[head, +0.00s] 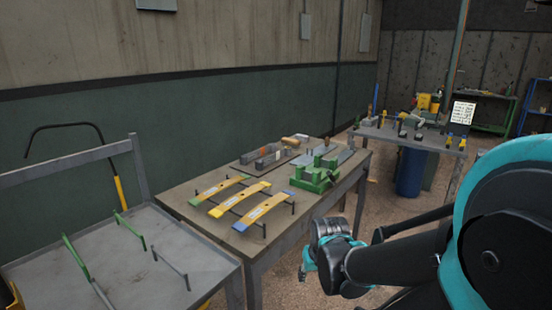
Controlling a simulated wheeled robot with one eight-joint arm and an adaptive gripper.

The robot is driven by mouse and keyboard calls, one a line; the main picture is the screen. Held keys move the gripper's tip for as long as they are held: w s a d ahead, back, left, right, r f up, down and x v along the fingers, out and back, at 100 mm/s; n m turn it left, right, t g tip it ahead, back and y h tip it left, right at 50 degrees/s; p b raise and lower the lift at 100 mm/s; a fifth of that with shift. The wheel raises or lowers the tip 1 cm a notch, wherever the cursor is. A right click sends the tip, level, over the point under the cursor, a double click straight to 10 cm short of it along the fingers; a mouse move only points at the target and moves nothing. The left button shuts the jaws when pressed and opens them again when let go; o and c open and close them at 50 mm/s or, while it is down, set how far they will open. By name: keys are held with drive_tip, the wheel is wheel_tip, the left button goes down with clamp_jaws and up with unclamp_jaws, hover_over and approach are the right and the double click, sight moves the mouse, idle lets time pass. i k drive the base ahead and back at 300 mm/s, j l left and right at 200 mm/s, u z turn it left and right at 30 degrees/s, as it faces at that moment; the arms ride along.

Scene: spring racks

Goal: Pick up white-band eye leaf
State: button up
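Several curved yellow leaf strips rest on thin dark pegs on the wooden table in the head view. The left leaf (220,188) has green ends. The middle leaf (240,199) looks yellow along its length, and the right leaf (265,208) has a blue near end. Small pale patches show on them, but I cannot tell which leaf is the white-band eye leaf. My gripper (307,266) is to the right of the table's front edge, apart from the leaves. Its fingers are small and mostly hidden, so its opening is unclear.
The wooden table (190,196) also bears a green vise (316,176) and a dark tray with tools. A grey bench (150,268) with green-handled bars stands at left. A cluttered table (420,141) and a blue bin (410,172) stand behind. Floor right of the table is open.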

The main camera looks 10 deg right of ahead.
sight(260, 164)
drive_tip(key=i+l, duration=0.15)
drive_tip(key=l, duration=0.15)
drive_tip(key=i+l, duration=0.2)
drive_tip(key=l, duration=0.15)
drive_tip(key=i+l+u, duration=0.1)
drive_tip(key=l, duration=0.2)
drive_tip(key=i+l, duration=0.2)
drive_tip(key=l+u, duration=0.05)
drive_tip(key=l, duration=0.05)
